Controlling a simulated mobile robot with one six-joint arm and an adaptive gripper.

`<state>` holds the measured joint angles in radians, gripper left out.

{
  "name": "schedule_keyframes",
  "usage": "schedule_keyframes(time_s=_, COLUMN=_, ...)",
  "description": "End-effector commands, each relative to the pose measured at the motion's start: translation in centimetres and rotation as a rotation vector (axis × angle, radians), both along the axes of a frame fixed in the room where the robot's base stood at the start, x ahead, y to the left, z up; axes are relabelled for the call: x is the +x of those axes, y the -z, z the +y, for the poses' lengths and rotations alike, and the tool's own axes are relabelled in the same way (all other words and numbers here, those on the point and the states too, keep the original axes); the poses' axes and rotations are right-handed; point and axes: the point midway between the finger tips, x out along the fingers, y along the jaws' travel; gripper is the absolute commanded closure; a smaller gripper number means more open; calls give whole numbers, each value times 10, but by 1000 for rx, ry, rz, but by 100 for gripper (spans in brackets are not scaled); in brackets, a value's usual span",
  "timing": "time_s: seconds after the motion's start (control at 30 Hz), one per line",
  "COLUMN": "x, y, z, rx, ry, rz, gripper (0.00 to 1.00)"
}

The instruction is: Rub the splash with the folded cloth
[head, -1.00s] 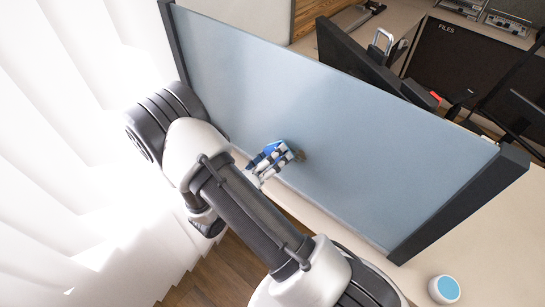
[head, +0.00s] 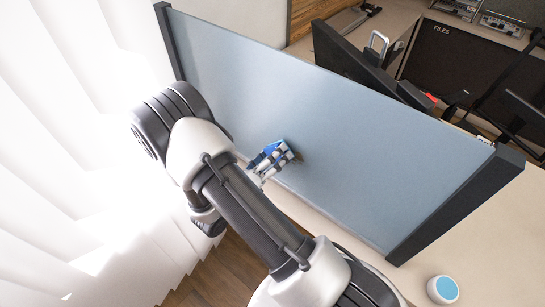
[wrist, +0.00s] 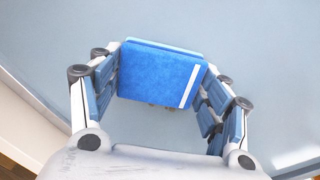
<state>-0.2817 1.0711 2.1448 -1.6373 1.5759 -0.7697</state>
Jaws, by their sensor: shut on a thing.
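The folded cloth (wrist: 160,72) is blue with a white stripe along one edge. It lies flat against the blue-grey partition panel (wrist: 250,35) in the wrist view. My gripper (head: 276,157) is shut on the cloth, one finger at each side of it. In the head view the cloth (head: 273,147) shows as a small blue patch between my fingers at the panel. A little of the brownish splash (wrist: 165,106) shows just below the cloth's near edge in the wrist view.
The panel has dark end posts (head: 460,203). Behind it stand a dark monitor (head: 365,65) and other desk equipment. A round white object with a blue top (head: 443,289) sits on the pale desk at lower right. A white curtain (head: 60,150) hangs at left.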

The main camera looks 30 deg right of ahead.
Motion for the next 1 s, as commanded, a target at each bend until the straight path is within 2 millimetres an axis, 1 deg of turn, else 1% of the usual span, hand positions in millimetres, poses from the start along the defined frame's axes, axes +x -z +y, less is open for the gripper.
schedule_keyframes(time_s=0.43, x=0, y=0, z=-7, rx=0, ry=0, rz=1, gripper=49)
schedule_keyframes(time_s=0.8, x=-29, y=0, z=-15, rx=-1, ry=0, rz=3, gripper=49)
schedule_keyframes(time_s=1.0, x=-35, y=0, z=-17, rx=0, ry=0, rz=1, gripper=49)
